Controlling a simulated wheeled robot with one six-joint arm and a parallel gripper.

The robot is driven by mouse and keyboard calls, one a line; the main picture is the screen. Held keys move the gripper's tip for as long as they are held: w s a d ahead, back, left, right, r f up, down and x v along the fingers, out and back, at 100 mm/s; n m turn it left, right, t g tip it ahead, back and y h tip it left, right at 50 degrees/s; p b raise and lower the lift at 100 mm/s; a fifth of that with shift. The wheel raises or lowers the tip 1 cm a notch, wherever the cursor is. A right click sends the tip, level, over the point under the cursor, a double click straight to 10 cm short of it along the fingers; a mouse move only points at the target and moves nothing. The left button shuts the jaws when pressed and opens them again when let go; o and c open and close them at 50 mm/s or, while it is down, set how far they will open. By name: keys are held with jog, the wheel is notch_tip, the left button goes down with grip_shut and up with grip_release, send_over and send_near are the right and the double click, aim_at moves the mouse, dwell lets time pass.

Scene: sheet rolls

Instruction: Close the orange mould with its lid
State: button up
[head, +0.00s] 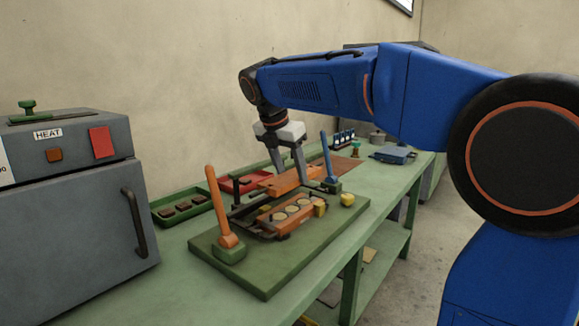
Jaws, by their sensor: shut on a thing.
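The orange mould (291,222) lies on a green board on the bench, and its row of pale round fillings shows from above. The orange lid (282,184) is a flat plate behind and above the mould, apart from its top. My gripper (289,172) points down and is shut on the lid. The fingers hide part of the lid, and I cannot tell exactly how high it hangs.
An orange-handled lever (217,200) and a blue-handled lever (327,158) stand on the green board (265,277). A yellow piece (347,199) lies right of the mould. A green tray (164,218), a red tray (228,186) and a grey heater (75,220) are nearby.

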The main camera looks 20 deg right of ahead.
jog(key=shift+f, duration=3.9)
jog(key=o, duration=1.8)
jog(key=shift+f, duration=0.1)
jog(key=shift+s, duration=0.1)
jog(key=v, duration=1.7)
